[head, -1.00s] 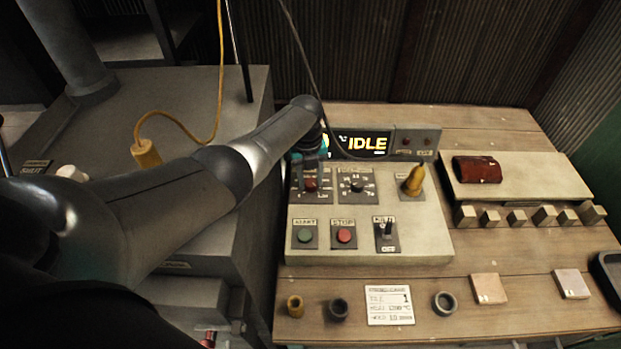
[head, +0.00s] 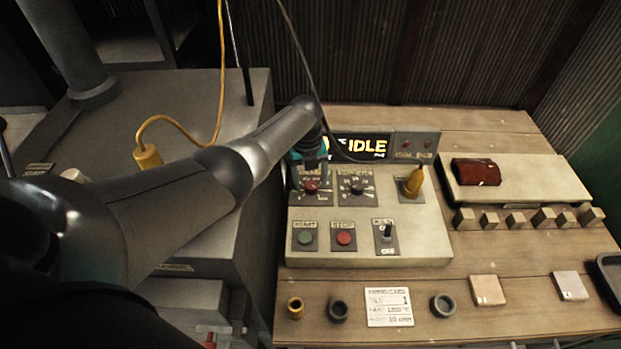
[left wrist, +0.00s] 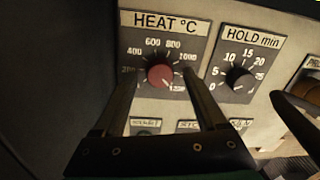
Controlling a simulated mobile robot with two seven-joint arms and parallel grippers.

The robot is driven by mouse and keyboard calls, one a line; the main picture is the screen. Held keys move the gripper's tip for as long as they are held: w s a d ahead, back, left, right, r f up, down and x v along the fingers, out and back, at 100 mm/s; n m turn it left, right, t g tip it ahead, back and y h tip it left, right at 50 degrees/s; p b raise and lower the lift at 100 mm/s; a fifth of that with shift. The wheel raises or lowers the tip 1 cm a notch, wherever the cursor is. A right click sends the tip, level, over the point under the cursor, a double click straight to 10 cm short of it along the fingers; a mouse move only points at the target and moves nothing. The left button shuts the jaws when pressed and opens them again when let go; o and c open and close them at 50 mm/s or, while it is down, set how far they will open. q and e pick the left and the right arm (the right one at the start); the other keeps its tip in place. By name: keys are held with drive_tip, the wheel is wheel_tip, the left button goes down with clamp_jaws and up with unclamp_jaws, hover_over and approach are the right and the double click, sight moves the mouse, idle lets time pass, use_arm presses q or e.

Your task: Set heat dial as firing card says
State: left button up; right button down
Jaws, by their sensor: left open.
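The heat dial has a red knob (left wrist: 160,75) under the label "HEAT °C", and it also shows in the head view (head: 311,187). Its white mark points to the lower right, at about 1200 on the scale. My left gripper (left wrist: 163,80) is open, with one finger on each side of the knob; I cannot tell whether they touch it. In the head view the left gripper (head: 309,172) is over the heat dial and partly covers its plate. The firing card (head: 389,307) lies on the table front and reads tile 1, heat 1200 °C, hold 10 min. My right gripper is not in view.
The hold dial (head: 357,187) is just right of the heat dial. The display (head: 362,146) reads IDLE.

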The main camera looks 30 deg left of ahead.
use_arm(q)
wheel_tip(320, 180, up, 10)
drive_tip(key=p, duration=0.9)
wheel_tip(320, 180, up, 4)
drive_tip(key=r, duration=0.1)
hover_over(308, 185)
drive_tip(key=shift+f, duration=0.25)
